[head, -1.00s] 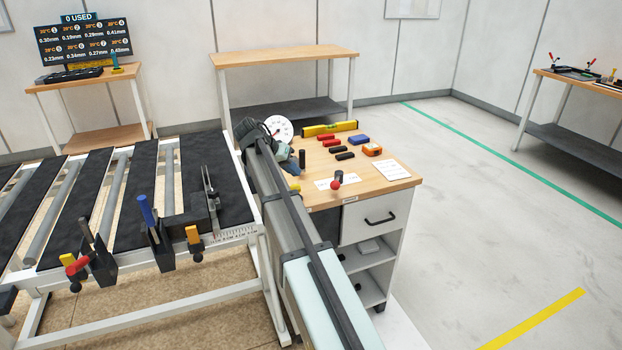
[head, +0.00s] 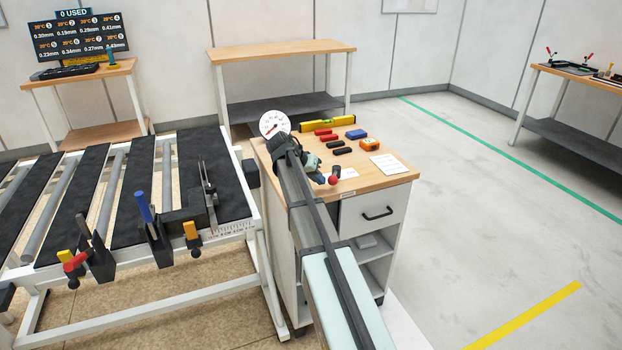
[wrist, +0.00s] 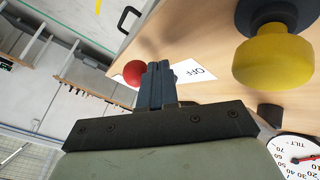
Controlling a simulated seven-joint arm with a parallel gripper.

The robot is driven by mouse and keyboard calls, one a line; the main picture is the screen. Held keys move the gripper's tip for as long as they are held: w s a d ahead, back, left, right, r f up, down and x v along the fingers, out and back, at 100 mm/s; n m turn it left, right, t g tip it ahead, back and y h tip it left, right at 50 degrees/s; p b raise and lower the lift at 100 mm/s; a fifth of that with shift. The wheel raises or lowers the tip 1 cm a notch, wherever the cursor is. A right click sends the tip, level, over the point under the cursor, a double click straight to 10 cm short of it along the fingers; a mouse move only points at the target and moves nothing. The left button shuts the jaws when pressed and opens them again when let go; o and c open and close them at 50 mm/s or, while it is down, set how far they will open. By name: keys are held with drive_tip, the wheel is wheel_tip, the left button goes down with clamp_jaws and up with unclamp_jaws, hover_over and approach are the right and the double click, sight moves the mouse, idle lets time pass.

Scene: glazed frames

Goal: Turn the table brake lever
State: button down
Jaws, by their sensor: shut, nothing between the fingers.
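The lever with a red ball end (head: 333,180) stands on the wooden top of the cart, near its front edge. In the wrist view the red ball (wrist: 133,72) is just left of my fingertips, beside a white card marked OFF (wrist: 193,71). My gripper (wrist: 159,68) is shut and empty, its fingers pointing toward the lever. I cannot tell whether they touch it. The fingers hide part of the lever's base. In the head view my arm covers the area left of the lever.
A large yellow knob (wrist: 275,65) on a dark base is close on the right in the wrist view. A round tilt gauge (head: 274,124) stands at the cart's back left. Red and black blocks, a yellow level (head: 328,124) and an orange tape measure (head: 370,144) lie behind the lever.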

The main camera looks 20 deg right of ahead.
drive_tip(key=shift+s+d, duration=0.15)
idle(0.3)
drive_tip(key=shift+s+d+n, duration=0.2)
drive_tip(key=shift+s+n, duration=0.1)
drive_tip(key=shift+n, duration=0.1)
drive_tip(key=shift+t, duration=0.3)
drive_tip(key=shift+s+d+n+t, duration=0.5)
drive_tip(key=shift+s+d+n, duration=0.1)
drive_tip(key=shift+s+n, duration=0.2)
drive_tip(key=s+d+n+t+y, duration=0.2)
drive_tip(key=d+n+t+y, duration=0.2)
drive_tip(key=d+n, duration=0.4)
drive_tip(key=shift+s+d+n+t, duration=0.3)
drive_tip(key=shift+d, duration=0.95)
drive_tip(key=shift+w+d+r, duration=0.1)
drive_tip(key=shift+d, duration=0.2)
